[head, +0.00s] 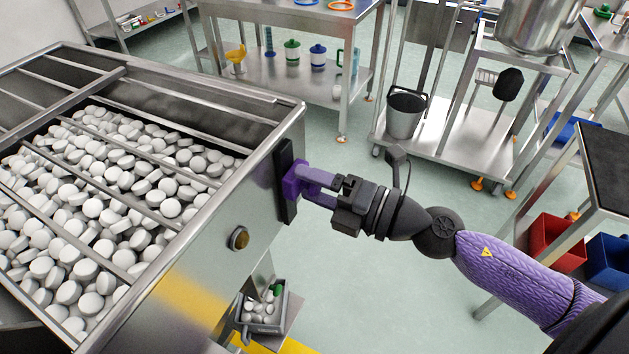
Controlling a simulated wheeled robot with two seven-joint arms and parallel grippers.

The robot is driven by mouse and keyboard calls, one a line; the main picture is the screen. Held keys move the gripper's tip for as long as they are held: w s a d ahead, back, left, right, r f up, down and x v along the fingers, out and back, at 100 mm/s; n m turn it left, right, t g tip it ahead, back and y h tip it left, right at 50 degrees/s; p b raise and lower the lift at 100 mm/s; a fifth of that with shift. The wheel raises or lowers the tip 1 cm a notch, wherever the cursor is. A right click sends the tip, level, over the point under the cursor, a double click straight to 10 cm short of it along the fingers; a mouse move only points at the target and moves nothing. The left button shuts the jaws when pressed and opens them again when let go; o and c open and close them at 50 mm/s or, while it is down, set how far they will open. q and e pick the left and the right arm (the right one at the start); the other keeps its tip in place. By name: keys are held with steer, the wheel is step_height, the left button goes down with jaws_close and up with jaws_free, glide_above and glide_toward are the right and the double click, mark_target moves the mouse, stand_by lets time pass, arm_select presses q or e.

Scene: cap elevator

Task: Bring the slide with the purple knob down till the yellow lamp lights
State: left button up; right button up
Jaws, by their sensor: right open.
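The purple knob (293,183) sits on the black upright slide track (284,168) on the end wall of the steel hopper. My right gripper (309,186) reaches it from the right, open, with its fingertips at the knob. The tips overlap the knob in the picture, so I cannot tell whether they touch it. The round yellow lamp (239,238) is on the hopper's front wall, left of and below the slide. It looks dull amber, and I see no clear glow. My left gripper is not in view.
The steel hopper (291,107) holds many white caps under crossbars. A small grey bin (265,328) with caps stands below its corner. Behind are a steel table (262,93) and a cart with a bucket (405,114). Red (556,243) and blue (611,262) bins are at right.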

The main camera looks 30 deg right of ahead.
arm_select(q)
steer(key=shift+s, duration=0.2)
arm_select(e)
steer(key=c, duration=0.7)
jaws_close()
steer(key=shift+f, duration=0.55)
steer(key=o, duration=0.6)
jaws_free()
steer(key=shift+o, duration=0.5)
